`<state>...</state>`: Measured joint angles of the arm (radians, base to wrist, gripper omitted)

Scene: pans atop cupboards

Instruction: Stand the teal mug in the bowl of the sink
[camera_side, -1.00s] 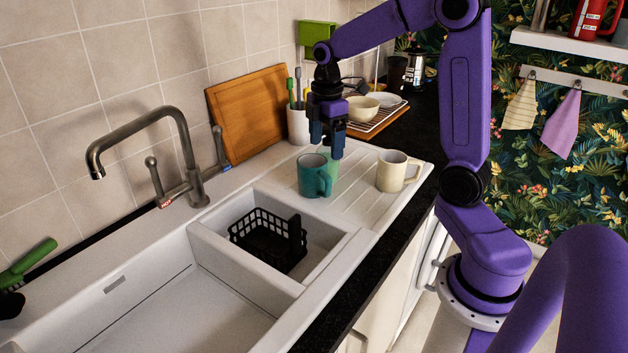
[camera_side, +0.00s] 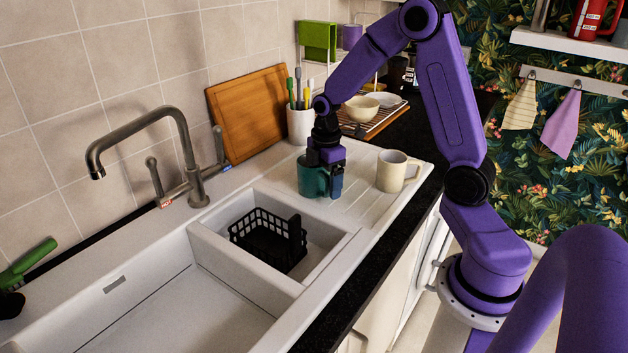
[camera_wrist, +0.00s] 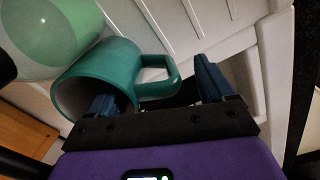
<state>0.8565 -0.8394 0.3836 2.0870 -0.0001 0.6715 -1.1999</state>
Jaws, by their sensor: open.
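The teal mug (camera_side: 311,182) stands upright on the ribbed draining board (camera_side: 352,207), just behind the small basin. My gripper (camera_side: 325,184) is down at the mug with its jaws apart. In the wrist view the teal mug (camera_wrist: 113,68) has its handle between my two fingers (camera_wrist: 157,88). One finger overlaps the mug's opening and seems to be inside the rim; the other is beyond the handle. The large sink bowl (camera_side: 205,310) is empty at the front left. A smaller basin (camera_side: 322,232) holds a black basket (camera_side: 268,240).
A cream mug (camera_side: 392,171) stands right of my gripper. A light green rounded thing (camera_wrist: 45,35) is close beside the teal mug. The metal tap (camera_side: 185,150) rises behind the sink. A utensil holder (camera_side: 299,126) and a wooden board (camera_side: 250,112) stand against the wall.

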